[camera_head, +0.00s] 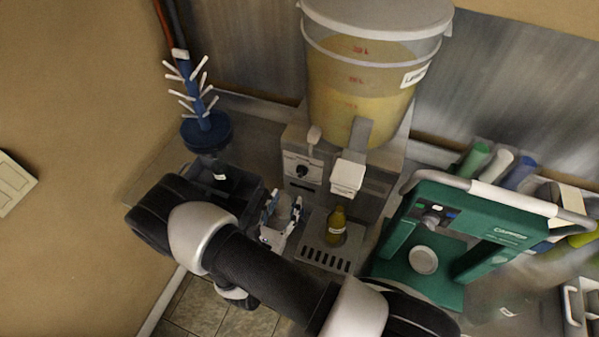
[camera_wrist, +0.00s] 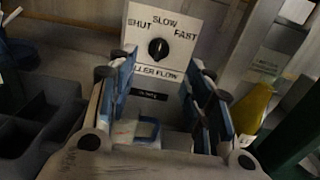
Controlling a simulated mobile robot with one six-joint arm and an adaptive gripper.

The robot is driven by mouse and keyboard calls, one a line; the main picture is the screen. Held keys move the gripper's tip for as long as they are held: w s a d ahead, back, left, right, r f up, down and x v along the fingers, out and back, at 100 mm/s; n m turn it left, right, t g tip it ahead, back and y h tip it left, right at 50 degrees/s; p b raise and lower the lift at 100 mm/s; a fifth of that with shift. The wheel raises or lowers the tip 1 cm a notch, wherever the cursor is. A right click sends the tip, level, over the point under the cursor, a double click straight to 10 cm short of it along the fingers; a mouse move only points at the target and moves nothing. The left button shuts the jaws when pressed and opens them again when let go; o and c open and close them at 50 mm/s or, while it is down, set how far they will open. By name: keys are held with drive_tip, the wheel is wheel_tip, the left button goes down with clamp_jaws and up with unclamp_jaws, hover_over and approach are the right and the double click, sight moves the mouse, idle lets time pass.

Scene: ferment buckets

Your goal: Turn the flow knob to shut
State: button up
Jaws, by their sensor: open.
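The flow knob (camera_wrist: 158,48) is a small black round knob on a white plate lettered SHUT, SLOW and FAST in the wrist view. Its pointer seems to face up, towards SLOW, but is too small to be sure. In the head view the knob (camera_head: 302,171) is on the front of the filler, left of the white spout. My gripper (camera_head: 284,213) is open and empty, below and in front of the knob. In the wrist view my gripper (camera_wrist: 162,75) has its blue-sided fingers apart on either side below the knob, not touching it.
A bucket of yellow liquid (camera_head: 355,100) tops the filler. A bottle (camera_head: 337,226) stands on the drip tray (camera_head: 324,258) right of my gripper. A green capper (camera_head: 425,255) stands further right. A dark bin (camera_head: 235,187) and blue bottle tree (camera_head: 207,131) are left.

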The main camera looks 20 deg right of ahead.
sight(300, 174)
drive_tip(key=x, duration=1.1)
drive_tip(key=shift+p, duration=0.4)
drive_tip(key=shift+c, duration=0.3)
drive_tip(key=c, duration=0.9)
drive_tip(key=shift+n+b, duration=0.3)
drive_tip(key=shift+n, duration=0.1)
drive_tip(key=shift+w+a+f+n+b, duration=0.1)
drive_tip(key=shift+n+b, duration=0.45)
drive_tip(key=shift+n, duration=0.8)
drive_tip(key=shift+a+n+b, duration=0.1)
drive_tip(key=shift+n+b, duration=0.45)
drive_tip(key=shift+n, duration=0.75)
drive_tip(key=shift+w+a+n+b, duration=0.1)
drive_tip(key=shift+n+b, duration=0.45)
drive_tip(key=shift+n, duration=0.8)
